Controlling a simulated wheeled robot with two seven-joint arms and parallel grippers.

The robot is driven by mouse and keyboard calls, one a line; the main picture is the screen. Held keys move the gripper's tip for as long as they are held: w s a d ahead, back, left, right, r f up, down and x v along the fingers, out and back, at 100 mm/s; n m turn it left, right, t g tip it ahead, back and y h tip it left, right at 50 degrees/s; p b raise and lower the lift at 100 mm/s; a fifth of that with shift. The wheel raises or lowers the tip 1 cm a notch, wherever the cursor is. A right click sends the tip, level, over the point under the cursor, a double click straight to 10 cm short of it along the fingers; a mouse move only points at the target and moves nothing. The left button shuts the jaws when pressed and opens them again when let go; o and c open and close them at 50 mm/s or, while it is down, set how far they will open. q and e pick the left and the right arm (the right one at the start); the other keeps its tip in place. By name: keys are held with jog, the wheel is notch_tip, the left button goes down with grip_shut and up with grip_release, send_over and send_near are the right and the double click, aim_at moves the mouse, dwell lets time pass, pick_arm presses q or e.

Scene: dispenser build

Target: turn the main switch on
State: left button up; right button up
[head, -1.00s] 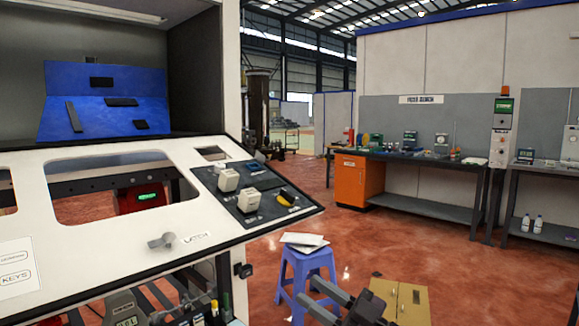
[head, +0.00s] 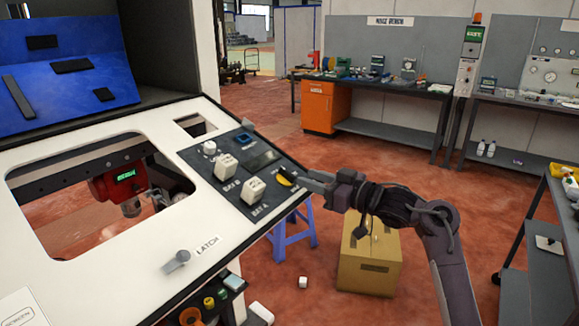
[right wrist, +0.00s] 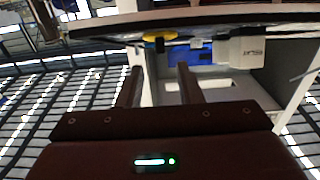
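The main switch appears to be the yellow and black knob (head: 285,177) at the right corner of the dark control plate on the sloping white panel; its label is too small to read. My right gripper (head: 308,181) is just right of it, its fingers pointing at it. In the right wrist view the fingers (right wrist: 160,82) are spread with nothing between them, and the yellow of the knob (right wrist: 160,37) shows just beyond their tips. I see no clear contact. My left gripper is not in view.
Two white block switches, the upper (head: 226,167) and the lower (head: 252,190), sit left of the knob. A latch handle (head: 177,260) is lower on the panel. A blue stool (head: 291,238) and a cardboard box (head: 369,262) stand on the floor beyond the panel edge.

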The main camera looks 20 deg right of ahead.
aim_at(289, 172)
jog(key=p+x, duration=0.1)
jog(key=x, duration=0.5)
jog(key=shift+a+f, duration=0.1)
jog(key=shift+s, duration=0.1)
grip_shut()
